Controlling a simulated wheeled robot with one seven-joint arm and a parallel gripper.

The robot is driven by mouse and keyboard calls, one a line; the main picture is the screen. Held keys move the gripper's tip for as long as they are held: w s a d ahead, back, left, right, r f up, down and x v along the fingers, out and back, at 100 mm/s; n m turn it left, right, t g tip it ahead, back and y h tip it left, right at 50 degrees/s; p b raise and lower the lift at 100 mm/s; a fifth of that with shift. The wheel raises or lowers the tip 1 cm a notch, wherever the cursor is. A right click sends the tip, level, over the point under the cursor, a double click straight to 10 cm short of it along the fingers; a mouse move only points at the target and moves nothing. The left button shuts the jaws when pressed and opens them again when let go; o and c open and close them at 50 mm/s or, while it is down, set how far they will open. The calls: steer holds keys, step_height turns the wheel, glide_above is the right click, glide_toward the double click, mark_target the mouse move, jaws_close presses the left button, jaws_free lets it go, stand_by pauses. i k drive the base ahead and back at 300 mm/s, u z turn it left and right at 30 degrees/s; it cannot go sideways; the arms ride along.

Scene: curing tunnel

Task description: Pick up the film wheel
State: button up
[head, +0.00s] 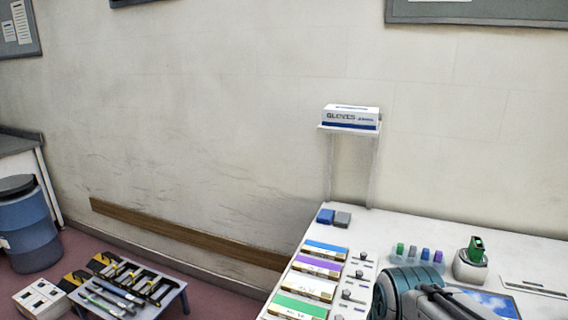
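I cannot make out a film wheel for certain in the head view. My gripper is not in view. Part of my own arm seems to fill the bottom right of the picture and covers some of the white table (424,226) there.
The white table holds colored-label boxes (317,265), small colored pieces (412,252), a blue block (326,216) and a white device with a green top (471,260). A glove box (351,116) sits on a raised shelf. A low tool table (168,300) and blue bin (29,226) stand left.

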mark_target(473, 254)
steer(key=u, duration=0.85)
steer(key=k, duration=0.6)
steer(key=z, duration=0.6)
